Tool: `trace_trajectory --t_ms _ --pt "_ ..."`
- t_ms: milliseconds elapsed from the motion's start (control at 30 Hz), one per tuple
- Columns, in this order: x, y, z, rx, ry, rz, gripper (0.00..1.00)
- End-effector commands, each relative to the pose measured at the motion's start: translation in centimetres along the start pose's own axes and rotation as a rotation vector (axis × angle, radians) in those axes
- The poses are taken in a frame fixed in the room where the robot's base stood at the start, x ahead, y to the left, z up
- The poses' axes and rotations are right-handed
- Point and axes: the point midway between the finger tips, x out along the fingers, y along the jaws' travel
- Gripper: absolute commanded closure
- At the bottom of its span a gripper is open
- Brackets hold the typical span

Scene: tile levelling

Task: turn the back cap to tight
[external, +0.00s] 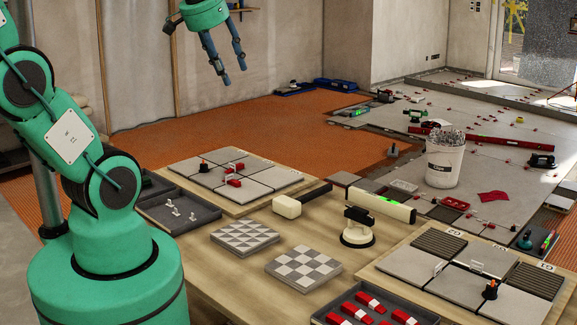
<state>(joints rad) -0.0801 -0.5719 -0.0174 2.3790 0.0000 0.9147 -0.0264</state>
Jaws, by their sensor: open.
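Two black caps with orange tops stand on tiled boards. The farther cap (203,165) is on the back board (222,196), near its upper left, with red wedges close to it. The nearer cap (490,289) is on the front right board (420,290). Both look upright; how tightly either is turned cannot be told from here. My gripper (235,76) hangs at the top, in the air above the back board as seen in the picture, with its blue fingers apart and nothing between them. It touches neither cap.
A mallet (287,206) lies right of the back board. A suction cup with a level (358,232) stands mid-table, beside two patterned tiles (245,237). A dark tray (180,212) with white clips lies at left. A red-wedge bin (372,310) is in front.

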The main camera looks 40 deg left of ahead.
Motion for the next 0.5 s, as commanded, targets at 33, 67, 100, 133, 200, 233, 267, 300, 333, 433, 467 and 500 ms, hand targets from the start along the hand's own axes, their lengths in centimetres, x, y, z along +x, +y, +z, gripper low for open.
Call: trace_trajectory --t_ms 33,67,100,133,200,233,267,300,333,433,467,500 --pt "0.4 -0.5 -1.1 -0.017 -0.011 -0.006 0.57" --pt "0.6 -0.8 -1.7 -0.026 -0.016 -0.009 0.57" --pt "0.8 -1.2 -2.5 -0.039 -0.023 -0.014 0.57" --pt "1.0 -1.4 -3.1 -0.048 -0.028 -0.017 0.57" --pt "1.4 -2.1 -4.5 -0.07 -0.039 -0.024 0.57" --pt "1.6 -2.5 -5.1 -0.079 -0.044 -0.027 0.57" --pt "1.9 -2.8 -5.7 -0.088 -0.049 -0.03 0.57" --pt "2.2 -3.2 -6.5 -0.099 -0.055 -0.034 0.57" --pt "2.5 -3.6 -7.0 -0.109 -0.06 -0.037 0.57" --pt "3.4 -4.8 -8.9 -0.139 -0.076 -0.047 0.57" --pt "3.7 -5.2 -9.5 -0.149 -0.081 -0.05 0.57" --pt "4.1 -5.8 -10.2 -0.162 -0.087 -0.054 0.57"
